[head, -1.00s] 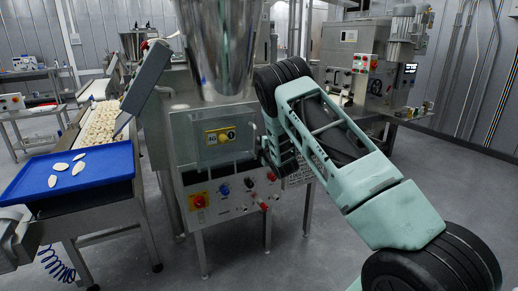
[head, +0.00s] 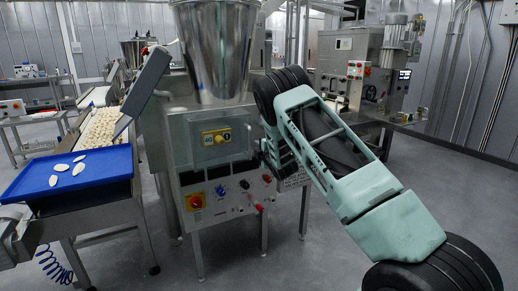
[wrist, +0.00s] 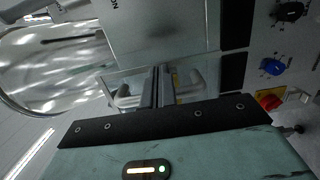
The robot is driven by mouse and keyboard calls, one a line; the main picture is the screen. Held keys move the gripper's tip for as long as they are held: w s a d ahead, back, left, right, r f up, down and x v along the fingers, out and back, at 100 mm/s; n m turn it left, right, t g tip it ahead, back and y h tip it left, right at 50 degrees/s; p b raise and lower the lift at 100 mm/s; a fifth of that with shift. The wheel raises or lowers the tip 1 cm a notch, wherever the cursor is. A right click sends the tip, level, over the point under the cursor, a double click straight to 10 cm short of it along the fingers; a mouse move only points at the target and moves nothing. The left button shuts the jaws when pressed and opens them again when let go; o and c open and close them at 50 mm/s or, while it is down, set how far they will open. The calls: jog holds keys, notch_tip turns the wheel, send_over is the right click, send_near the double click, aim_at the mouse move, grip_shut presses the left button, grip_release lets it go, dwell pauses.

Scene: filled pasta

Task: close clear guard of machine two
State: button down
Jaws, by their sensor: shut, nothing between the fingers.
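The steel machine in front of me has a clear guard (head: 196,153) with a yellow label, below its hopper (head: 213,50). The guard lies across the front, and I cannot tell whether it is fully shut. In the wrist view the see-through panel (wrist: 198,66) and a bar-like metal handle (wrist: 125,97) show around my gripper (wrist: 164,72). Its fingers are together and empty, pointing at the guard area; contact is unclear. In the head view my arm hides the fingers at the guard's right side.
A control panel (head: 225,197) with knobs and a red-on-yellow switch (head: 196,202) sits below the guard. To the left are a conveyor (head: 100,127) of pasta and a blue tray (head: 100,170). Another machine (head: 358,75) stands behind right. The floor at right is clear.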

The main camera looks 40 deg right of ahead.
jog(key=b+v, duration=0.1)
jog(key=v, duration=0.9)
jog(key=shift+s+d, duration=0.25)
